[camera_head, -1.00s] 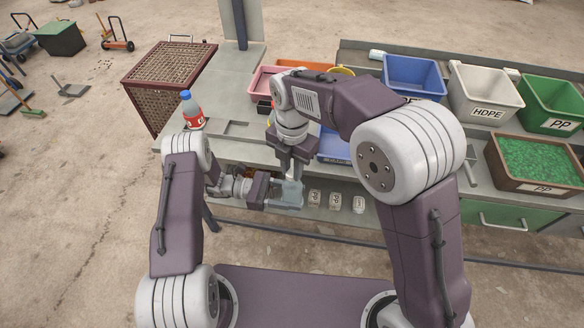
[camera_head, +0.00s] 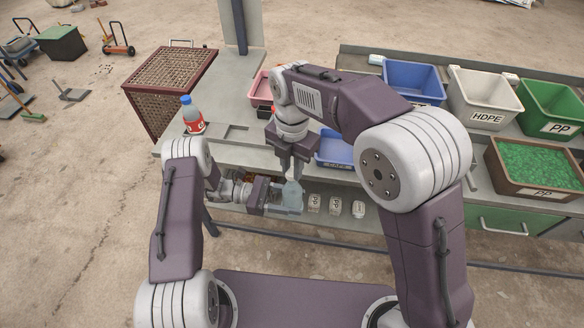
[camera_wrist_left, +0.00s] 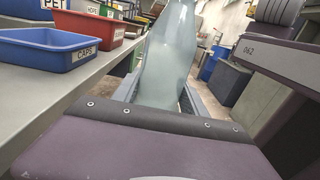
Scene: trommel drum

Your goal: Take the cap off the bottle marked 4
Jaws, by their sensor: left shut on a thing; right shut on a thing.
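A pale, clear bottle (camera_head: 286,199) is held in front of the bench's near edge; it also shows in the left wrist view (camera_wrist_left: 168,62). My left gripper (camera_head: 278,197) is shut around its body. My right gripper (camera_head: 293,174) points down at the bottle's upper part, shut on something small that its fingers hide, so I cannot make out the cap. I cannot read a 4 on the bottle. Another bottle (camera_head: 191,115), with a blue cap and red label, stands upright on the bench at the left.
A blue bin (camera_head: 333,150), marked CAPS in the left wrist view (camera_wrist_left: 58,52), sits on the bench behind my right gripper. A blue bin (camera_head: 414,77), an HDPE bin (camera_head: 486,105) and a green PP bin (camera_head: 553,114) stand at the back right. Small labelled blocks (camera_head: 334,205) lie right of the held bottle.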

